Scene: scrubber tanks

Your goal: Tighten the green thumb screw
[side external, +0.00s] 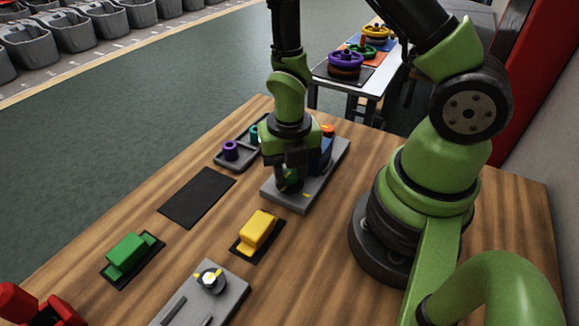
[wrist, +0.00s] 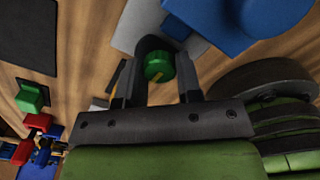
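The green thumb screw (wrist: 158,66) is a round ribbed knob, between my two fingers in the wrist view. In the side view it (side external: 291,174) is mostly hidden behind my fingers. My gripper (wrist: 157,74) points down over the screw with its fingers apart, one on each side. A gap shows between the screw and the fingers. In the side view my gripper (side external: 287,172) is low over the grey base plate (side external: 302,199). A yellow mark lies beside the screw. A blue block (side external: 327,150) with an orange top stands on the plate behind the gripper.
A grey tray (side external: 222,163) with a purple knob and a teal one is behind left. A black mat (side external: 198,197), green block (side external: 130,254), yellow block (side external: 257,230) and grey fixture with a dial (side external: 210,279) lie in front. Bare wood separates them.

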